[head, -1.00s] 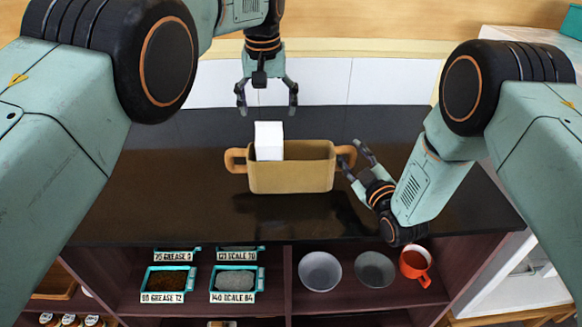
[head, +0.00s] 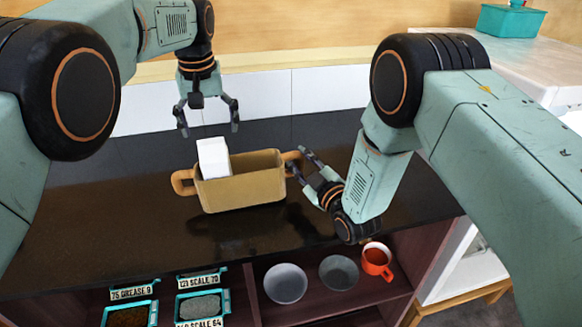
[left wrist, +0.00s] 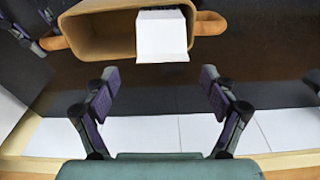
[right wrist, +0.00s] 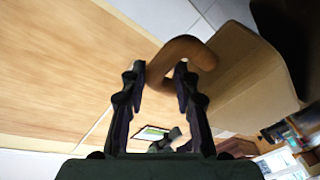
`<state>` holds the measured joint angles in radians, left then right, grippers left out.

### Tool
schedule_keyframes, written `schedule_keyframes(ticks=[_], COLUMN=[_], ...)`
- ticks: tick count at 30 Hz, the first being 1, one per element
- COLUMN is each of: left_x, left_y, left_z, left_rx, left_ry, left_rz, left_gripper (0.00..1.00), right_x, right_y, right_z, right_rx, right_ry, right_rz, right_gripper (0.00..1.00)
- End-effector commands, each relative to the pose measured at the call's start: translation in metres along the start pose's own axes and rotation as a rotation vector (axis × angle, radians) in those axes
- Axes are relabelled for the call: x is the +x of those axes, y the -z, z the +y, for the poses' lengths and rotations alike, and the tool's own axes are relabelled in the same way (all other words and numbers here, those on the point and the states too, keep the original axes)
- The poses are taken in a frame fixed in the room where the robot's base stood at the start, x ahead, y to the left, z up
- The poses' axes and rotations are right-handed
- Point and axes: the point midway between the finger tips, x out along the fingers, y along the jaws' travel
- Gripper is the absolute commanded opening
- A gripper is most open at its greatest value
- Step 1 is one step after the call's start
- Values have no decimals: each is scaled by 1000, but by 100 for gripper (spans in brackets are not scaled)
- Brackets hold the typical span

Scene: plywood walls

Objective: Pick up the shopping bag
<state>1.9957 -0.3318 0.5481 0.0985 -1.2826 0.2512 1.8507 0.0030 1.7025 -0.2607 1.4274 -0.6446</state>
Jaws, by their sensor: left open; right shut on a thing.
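The shopping bag (head: 245,190) is a tan, open-topped, box-shaped bag with an orange-brown loop handle at each end. It stands upright on the dark counter, and a white box (head: 214,158) sticks up out of its left part. My right gripper (head: 297,168) is shut on the bag's right handle; the right wrist view shows this handle (right wrist: 185,48) between the fingers. My left gripper (head: 208,125) is open and empty, above and behind the bag. In the left wrist view the bag (left wrist: 95,35) and the white box (left wrist: 163,38) lie beyond the open fingers (left wrist: 158,85).
The dark counter (head: 90,215) is clear around the bag. Shelves below hold labelled teal bins (head: 200,305), grey bowls (head: 286,283) and an orange mug (head: 376,260). A white surface at the right carries a teal box (head: 510,20).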

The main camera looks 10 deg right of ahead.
Motion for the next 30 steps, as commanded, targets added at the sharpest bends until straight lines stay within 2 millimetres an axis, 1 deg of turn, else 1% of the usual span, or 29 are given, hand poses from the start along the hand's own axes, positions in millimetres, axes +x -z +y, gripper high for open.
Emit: schedule_keyframes(ticks=[1,7,14,17,20,27,30], left_x=[0,0,0,0,0,0,0], left_y=[0,0,0,0,0,0,0], left_z=[0,0,0,0,0,0,0], left_rx=[0,0,0,0,0,0,0], left_ry=[0,0,0,0,0,0,0], left_rz=[0,0,0,0,0,0,0], left_gripper=[84,84,84,84,84,84,84], right_x=[1,1,-23,-39,-59,-120,-141], right_y=[6,21,19,19,19,18,18], right_z=[6,18,17,17,17,17,17], right_rx=[3,3,5,6,6,10,8], right_ry=[-7,-6,-3,-4,-4,-5,-5], right_rz=[7,6,2,1,1,-1,-2], right_gripper=[0,0,0,0,0,0,0])
